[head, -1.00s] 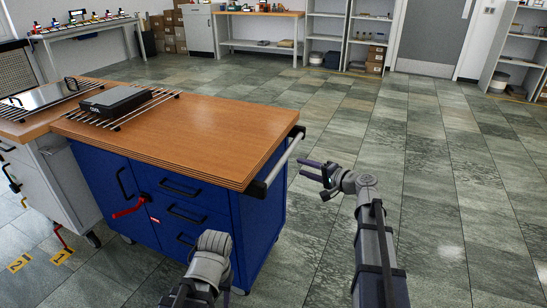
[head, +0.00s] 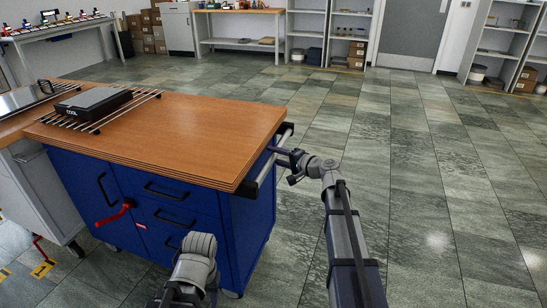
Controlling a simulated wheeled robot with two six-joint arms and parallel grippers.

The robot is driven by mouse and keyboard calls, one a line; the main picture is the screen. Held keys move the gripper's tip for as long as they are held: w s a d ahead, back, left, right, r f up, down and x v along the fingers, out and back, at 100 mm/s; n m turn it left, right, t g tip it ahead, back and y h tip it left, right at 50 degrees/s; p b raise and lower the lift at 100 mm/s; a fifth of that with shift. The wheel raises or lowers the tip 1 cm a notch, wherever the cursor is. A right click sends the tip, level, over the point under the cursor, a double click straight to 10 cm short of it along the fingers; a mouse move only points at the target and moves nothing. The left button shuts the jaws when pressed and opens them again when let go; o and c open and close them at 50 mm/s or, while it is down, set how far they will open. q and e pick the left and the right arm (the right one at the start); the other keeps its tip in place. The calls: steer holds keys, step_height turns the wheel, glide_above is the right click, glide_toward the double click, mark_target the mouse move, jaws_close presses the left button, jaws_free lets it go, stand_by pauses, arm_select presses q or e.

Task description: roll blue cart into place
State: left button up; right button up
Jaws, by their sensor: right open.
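The blue cart (head: 236,235) has a wooden top (head: 185,130), black drawer handles and a red lever (head: 115,214). A light push bar (head: 266,172) on black brackets runs along its right side. My right gripper (head: 283,161) is open at the push bar, its fingertips close to the bar's middle. I cannot tell whether they touch or straddle it. My left arm rises in front of the cart's drawers; its gripper does not show.
A black device (head: 93,103) sits on a wire rack (head: 139,102) on the cart top. A white cart (head: 33,190) stands close on the left. Yellow floor markings (head: 42,268) lie at lower left. The tiled floor on the right is clear. Shelves line the far wall.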

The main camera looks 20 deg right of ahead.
steer(key=shift+w+a+f, duration=0.1)
steer(key=shift+w+a, duration=0.15)
steer(key=shift+w, duration=0.1)
jaws_close()
stand_by(1.3)
